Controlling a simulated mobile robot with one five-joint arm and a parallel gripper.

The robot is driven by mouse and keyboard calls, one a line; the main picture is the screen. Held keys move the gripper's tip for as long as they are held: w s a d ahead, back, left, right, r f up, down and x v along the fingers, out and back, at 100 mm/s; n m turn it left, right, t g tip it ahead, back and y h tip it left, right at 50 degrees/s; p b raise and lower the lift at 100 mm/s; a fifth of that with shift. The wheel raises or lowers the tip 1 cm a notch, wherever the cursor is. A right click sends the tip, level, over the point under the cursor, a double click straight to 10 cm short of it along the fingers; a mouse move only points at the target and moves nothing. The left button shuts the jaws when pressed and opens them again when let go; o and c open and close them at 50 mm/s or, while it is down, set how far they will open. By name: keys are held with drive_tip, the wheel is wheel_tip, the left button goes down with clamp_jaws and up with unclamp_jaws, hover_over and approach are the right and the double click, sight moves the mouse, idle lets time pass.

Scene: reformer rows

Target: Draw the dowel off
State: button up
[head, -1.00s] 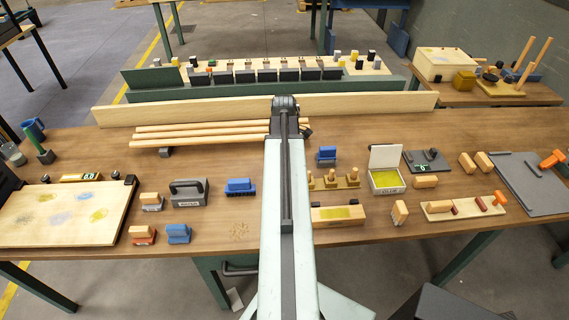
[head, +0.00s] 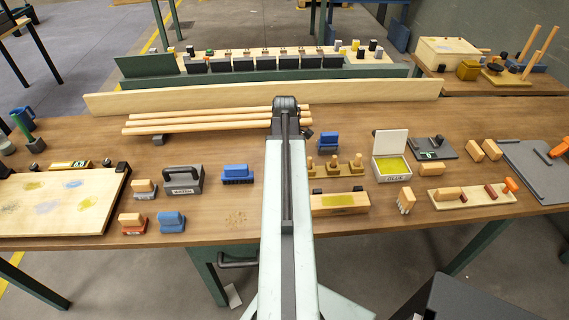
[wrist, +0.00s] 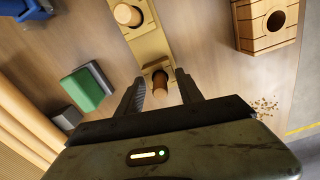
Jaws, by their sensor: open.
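In the wrist view the holder (wrist: 153,42) runs from the top edge down to between my fingers. One dowel (wrist: 161,82) at its end appears between the open fingertips of my gripper (wrist: 160,84), with a gap on each side; I cannot tell how deep the fingers reach. Another dowel (wrist: 129,15) stands farther along the holder. In the head view my gripper is hidden behind my arm.
A wooden block with a dark hole (wrist: 268,24) lies right of the holder, and a green and grey block (wrist: 87,88) lies left. Long rods (head: 200,118) lie behind.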

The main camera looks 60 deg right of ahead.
clamp_jaws()
drive_tip(key=shift+r+p, duration=2.85)
drive_tip(key=shift+f, duration=0.1)
